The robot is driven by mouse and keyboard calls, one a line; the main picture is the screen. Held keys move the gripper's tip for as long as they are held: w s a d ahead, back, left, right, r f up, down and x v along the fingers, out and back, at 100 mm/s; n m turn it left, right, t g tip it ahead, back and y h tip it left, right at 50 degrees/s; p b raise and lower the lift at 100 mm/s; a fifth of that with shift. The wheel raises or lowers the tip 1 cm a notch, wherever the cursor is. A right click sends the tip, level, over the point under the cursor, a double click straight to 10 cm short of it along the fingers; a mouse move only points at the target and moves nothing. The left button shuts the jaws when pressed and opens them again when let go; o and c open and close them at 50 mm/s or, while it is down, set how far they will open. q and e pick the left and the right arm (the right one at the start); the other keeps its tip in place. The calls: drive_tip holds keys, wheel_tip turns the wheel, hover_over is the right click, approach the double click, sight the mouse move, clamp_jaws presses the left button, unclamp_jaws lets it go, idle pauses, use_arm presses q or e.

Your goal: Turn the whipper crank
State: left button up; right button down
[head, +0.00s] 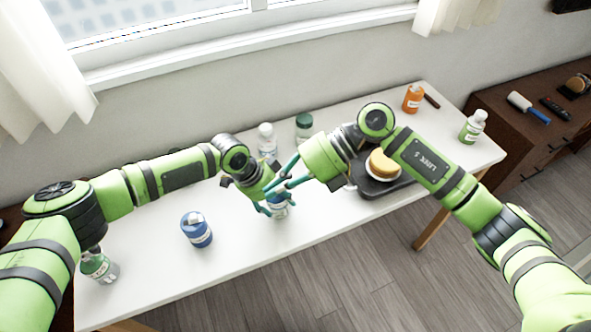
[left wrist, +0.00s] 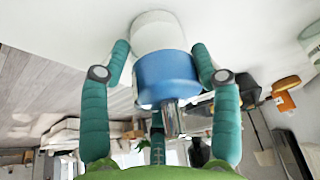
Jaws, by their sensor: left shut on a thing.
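The whipper (head: 280,212) is a white body with a blue top, standing near the front edge of the white table in the head view. In the left wrist view the whipper (left wrist: 167,78) has a metal stem (left wrist: 172,118) coming from its blue part. My left gripper (head: 276,208) is shut on it, one teal finger on each side. My right gripper (head: 275,186) reaches in from the right just above the whipper's top, its two teal fingers apart. The crank is hidden behind the fingers in the head view, and I cannot tell whether the right fingers touch it.
White (head: 267,141) and green-capped (head: 304,125) bottles stand behind the grippers. A dark tray (head: 367,186) with a burger (head: 383,165) is to the right. The front right tabletop is clear.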

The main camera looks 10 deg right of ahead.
use_arm(q)
drive_tip(key=shift+s+f, duration=0.15)
use_arm(e)
drive_tip(key=w+d+f+n+t+y, duration=0.1)
drive_tip(key=w+d+f+n+t, duration=0.45)
drive_tip(key=n, duration=0.75)
drive_tip(key=w+d+f+n+t, duration=0.3)
drive_tip(key=d+n+t, duration=0.4)
drive_tip(key=n+t, duration=0.4)
drive_tip(key=w+a+g, duration=0.1)
drive_tip(key=w+a, duration=0.6)
drive_tip(key=a, duration=0.1)
drive_tip(key=shift+n, duration=0.4)
drive_tip(key=shift+s+d+f, duration=0.1)
drive_tip(key=shift+s+f, duration=0.05)
drive_tip(key=shift+s, duration=1)
drive_tip(key=shift+s+d+f, duration=0.1)
drive_tip(key=shift+s, duration=1.05)
